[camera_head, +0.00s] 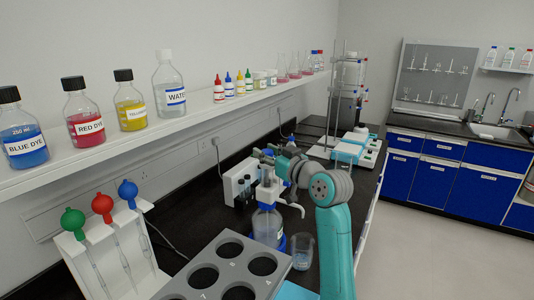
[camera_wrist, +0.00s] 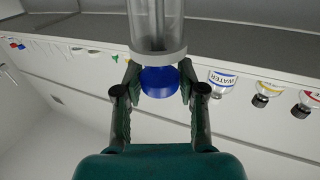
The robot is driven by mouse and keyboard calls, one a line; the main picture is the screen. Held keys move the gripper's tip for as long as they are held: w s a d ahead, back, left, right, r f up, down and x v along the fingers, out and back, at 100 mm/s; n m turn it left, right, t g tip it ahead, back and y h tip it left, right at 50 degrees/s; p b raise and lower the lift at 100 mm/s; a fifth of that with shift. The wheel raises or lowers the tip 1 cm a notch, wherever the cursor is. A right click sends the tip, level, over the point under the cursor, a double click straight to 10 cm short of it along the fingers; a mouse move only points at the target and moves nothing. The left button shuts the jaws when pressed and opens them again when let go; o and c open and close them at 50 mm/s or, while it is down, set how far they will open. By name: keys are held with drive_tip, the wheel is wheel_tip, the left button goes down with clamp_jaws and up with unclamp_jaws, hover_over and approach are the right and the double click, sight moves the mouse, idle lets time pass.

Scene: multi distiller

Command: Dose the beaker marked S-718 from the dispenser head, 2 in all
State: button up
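The head's clear cylinder (camera_wrist: 158,25) shows beyond. A glass beaker (camera_head: 302,252) stands at the bottle's right, close below the spout. No mark on it is readable, and its fill is unclear.
A grey rack (camera_head: 228,268) with round holes is in front of the bottle. A pipette stand (camera_head: 112,240) is at the left. A white block with vials (camera_head: 240,184) is behind the bottle. A shelf (camera_head: 120,150) of dye and water bottles runs above.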

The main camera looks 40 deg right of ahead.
clamp_jaws()
drive_tip(key=shift+r, duration=1.05)
drive_tip(key=o, duration=0.6)
unclamp_jaws()
drive_tip(key=s, duration=1.2)
drive_tip(key=shift+a, duration=0.3)
